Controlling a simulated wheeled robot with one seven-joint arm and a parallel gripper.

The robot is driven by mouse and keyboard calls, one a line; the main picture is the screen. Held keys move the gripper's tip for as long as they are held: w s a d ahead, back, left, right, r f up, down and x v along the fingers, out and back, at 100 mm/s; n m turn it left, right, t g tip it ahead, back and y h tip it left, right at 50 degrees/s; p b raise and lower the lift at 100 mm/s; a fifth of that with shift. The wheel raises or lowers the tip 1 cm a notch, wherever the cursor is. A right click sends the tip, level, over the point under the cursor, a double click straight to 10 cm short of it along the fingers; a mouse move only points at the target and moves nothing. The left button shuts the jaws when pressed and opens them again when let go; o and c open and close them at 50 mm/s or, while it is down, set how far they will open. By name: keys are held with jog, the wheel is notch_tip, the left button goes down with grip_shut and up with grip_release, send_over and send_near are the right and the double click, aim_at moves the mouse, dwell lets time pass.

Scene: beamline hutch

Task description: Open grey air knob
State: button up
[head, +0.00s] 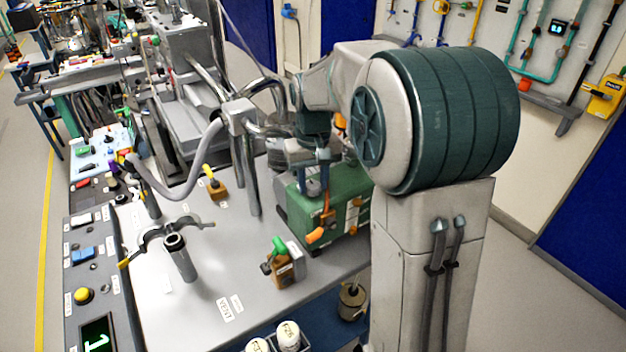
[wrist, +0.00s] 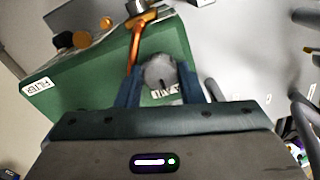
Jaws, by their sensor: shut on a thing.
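The grey air knob (wrist: 158,72) is a round grey knob with a dark pointer line on the green box, with a partly covered label beside it in the wrist view. My gripper (wrist: 159,80) has its two blue fingers on either side of the knob and is shut on it. In the head view my gripper (head: 313,182) reaches down to the green box (head: 346,222). I cannot make out the knob there, behind the gripper.
An orange lever (wrist: 135,45) rises close by the knob. Orange knobs (wrist: 82,40) and a FILTER label (wrist: 38,86) are on the same box. A brown valve with a green handle (head: 279,248) stands in front of the box. Bent metal pipes (head: 249,165) stand left of it.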

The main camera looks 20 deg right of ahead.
aim_at(313, 184)
jog(key=n, duration=0.6)
jog(key=shift+r+n, duration=0.1)
jog(key=shift+n, duration=0.2)
dwell(0.4)
jog(key=o, duration=1)
notch_tip(313, 184, up, 14)
jog(key=shift+f, duration=0.1)
